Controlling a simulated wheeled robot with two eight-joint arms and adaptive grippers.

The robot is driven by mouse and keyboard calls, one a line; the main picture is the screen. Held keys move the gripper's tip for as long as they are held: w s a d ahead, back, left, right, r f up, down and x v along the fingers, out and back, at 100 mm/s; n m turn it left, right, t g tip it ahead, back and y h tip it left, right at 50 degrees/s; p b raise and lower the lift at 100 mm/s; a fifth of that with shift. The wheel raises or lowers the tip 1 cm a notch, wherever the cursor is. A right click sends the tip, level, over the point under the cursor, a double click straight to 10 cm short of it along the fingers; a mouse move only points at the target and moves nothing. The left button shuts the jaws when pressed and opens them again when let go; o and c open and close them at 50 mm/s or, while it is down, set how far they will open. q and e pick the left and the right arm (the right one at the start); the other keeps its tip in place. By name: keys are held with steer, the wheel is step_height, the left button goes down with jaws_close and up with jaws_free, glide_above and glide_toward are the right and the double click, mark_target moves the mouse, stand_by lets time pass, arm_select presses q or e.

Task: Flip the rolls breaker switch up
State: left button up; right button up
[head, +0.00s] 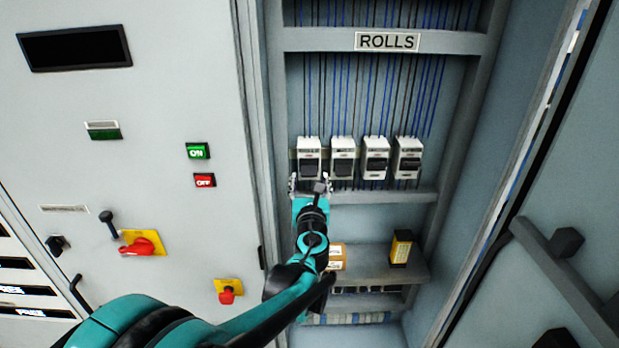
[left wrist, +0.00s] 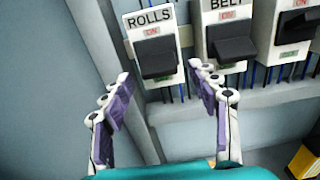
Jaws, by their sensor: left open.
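The rolls breaker (left wrist: 150,35) is a white box labelled ROLLS, with a black switch lever (left wrist: 155,57) that appears to hang down, leaving a small red-marked label visible above it. My left gripper (head: 311,184) is open just below and in front of this breaker. In the left wrist view, the two fingertips of my left gripper (left wrist: 160,73) stand apart on either side of the lever's lower end. Nothing is between them except the view of the lever. My right gripper is out of view.
The BELT breaker (left wrist: 229,17) stands close on the right, with others beyond it. A ledge runs below the row. A lower shelf (head: 375,263) holds a black and yellow box (head: 401,248). Cabinet walls bound both sides.

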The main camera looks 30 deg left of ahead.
mark_target(309, 169)
arm_select(q)
steer(key=shift+x, duration=1.45)
steer(key=c, duration=1.2)
steer(key=shift+o, duration=0.2)
steer(key=shift+s+r+g+p, duration=0.1)
steer(key=shift+r+g+p, duration=0.25)
steer(key=shift+p, duration=0.25)
step_height(309, 169, up, 2)
steer(key=g+h+p, duration=0.2)
steer(key=g+p, duration=0.1)
steer(key=p, duration=0.3)
steer(key=g+h+p, duration=0.2)
steer(key=g+p, duration=0.1)
steer(key=p, duration=0.3)
steer(key=shift+r, duration=0.2)
steer(key=shift+r+g+h+p, duration=0.2)
steer(key=shift+g+h+p, duration=0.8)
steer(key=shift+g+p, duration=0.8)
